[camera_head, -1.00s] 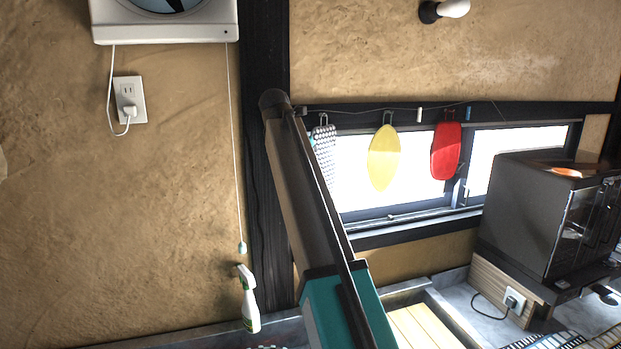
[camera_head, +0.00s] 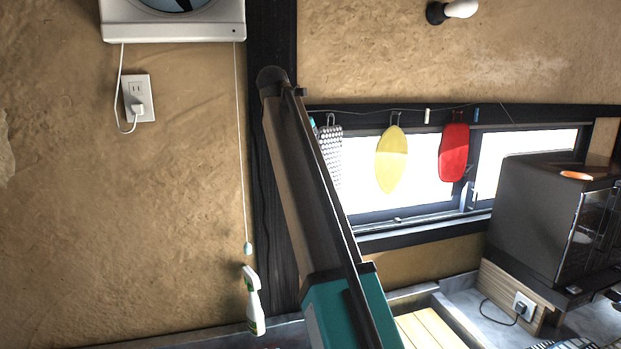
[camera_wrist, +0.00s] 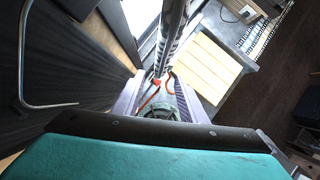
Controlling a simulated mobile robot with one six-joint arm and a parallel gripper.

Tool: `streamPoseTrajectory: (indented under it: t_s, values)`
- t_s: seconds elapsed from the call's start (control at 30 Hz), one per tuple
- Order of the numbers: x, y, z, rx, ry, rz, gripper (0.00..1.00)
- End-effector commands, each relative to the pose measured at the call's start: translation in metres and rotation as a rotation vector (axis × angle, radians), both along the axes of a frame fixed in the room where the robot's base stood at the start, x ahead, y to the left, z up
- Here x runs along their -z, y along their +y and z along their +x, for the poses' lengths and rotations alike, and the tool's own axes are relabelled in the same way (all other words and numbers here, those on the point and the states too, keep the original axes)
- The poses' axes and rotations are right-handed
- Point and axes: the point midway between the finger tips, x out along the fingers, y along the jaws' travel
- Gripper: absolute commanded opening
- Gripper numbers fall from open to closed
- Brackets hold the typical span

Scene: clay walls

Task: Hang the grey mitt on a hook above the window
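A grey-and-white patterned mitt (camera_head: 331,150) hangs at the window's left end, below a small hook (camera_head: 330,118), its left edge partly hidden by my arm. A yellow mitt (camera_head: 391,160) and a red mitt (camera_head: 453,152) hang from hooks to its right. The window (camera_head: 420,200) is behind them. My arm rises in front of the dark post, and my gripper is hidden behind it in the head view.
A dark oven (camera_head: 535,215) stands at the right by the window. A spray bottle (camera_head: 253,300) stands left of the dark post (camera_head: 270,200). A pull cord (camera_head: 241,150) hangs along the wall. A wooden slatted board (camera_wrist: 200,65) lies below, and a bent metal rod (camera_wrist: 22,60) is close at left.

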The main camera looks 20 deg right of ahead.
Motion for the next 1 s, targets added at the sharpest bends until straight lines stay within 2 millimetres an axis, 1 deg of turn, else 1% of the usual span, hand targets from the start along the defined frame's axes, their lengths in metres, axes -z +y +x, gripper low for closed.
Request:
streamPoseTrajectory:
  t_s: [0.4,0.63,1.0]
  values:
    - [-0.06,0.025,-0.014,0.0,-0.001,0.0,0.38]
    - [-0.072,0.032,-0.018,0.0,0.0,0.0,0.38]
    - [-0.074,0.033,-0.019,0.0,0.0,0.0,0.38]
